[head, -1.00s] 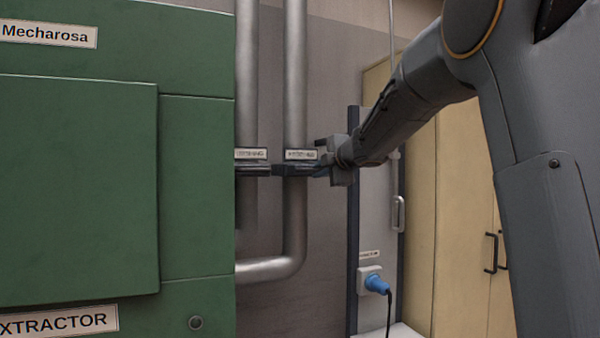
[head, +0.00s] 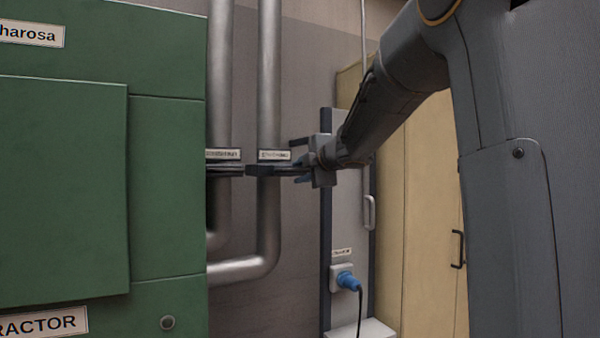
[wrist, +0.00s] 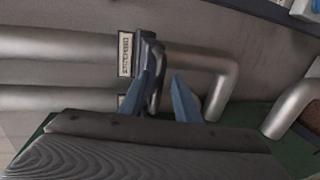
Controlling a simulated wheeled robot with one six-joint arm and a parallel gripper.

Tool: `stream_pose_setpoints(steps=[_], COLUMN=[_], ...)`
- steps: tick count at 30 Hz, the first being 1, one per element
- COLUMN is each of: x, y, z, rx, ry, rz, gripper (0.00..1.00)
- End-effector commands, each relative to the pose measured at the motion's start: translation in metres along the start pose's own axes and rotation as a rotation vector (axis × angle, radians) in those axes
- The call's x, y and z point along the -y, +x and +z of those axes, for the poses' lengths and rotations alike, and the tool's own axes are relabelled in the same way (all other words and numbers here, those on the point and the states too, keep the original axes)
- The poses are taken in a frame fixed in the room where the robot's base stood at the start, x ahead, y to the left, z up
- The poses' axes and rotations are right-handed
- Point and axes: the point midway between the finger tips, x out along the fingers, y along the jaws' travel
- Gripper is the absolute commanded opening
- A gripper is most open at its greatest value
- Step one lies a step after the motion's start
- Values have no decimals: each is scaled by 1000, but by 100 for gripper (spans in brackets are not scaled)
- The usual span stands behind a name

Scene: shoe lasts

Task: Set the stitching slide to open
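Two metal pipes each carry a dark slide gate under a small white label. The right-hand slide (head: 257,170) crosses the right pipe; its label (head: 274,155) seems to read stitching, but is blurred. Its dark end sticks out to the right of the pipe. The left slide (head: 225,170) sits on the left pipe under its own label. My gripper (head: 303,172) is at the right slide's outer end. In the wrist view its blue fingers (wrist: 165,88) are apart, with the dark slide handle (wrist: 157,78) near the left finger. I cannot tell whether they touch.
A green extractor cabinet (head: 165,190) stands close on the left. A grey wall panel (head: 346,215) with a handle and a blue plug (head: 347,281) is behind my gripper. A beige cupboard (head: 420,220) stands to the right.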

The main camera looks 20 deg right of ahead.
Motion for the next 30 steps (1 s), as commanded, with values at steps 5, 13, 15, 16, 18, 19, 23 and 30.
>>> stream_pose_setpoints(steps=[5,13,15,16,18,19,23,30], x=[-1,-2,-2,-1,-1,-1,0,0], y=[-3,-40,-51,-56,-65,-68,-77,-79], z=[-1,0,0,0,1,1,1,1], rx=[-1,2,2,2,2,2,1,1], ry=[-1,-2,0,0,-1,-1,1,1], rz=[2,3,3,3,2,2,1,0], gripper=[29,29,29,29,29,29,29,29])
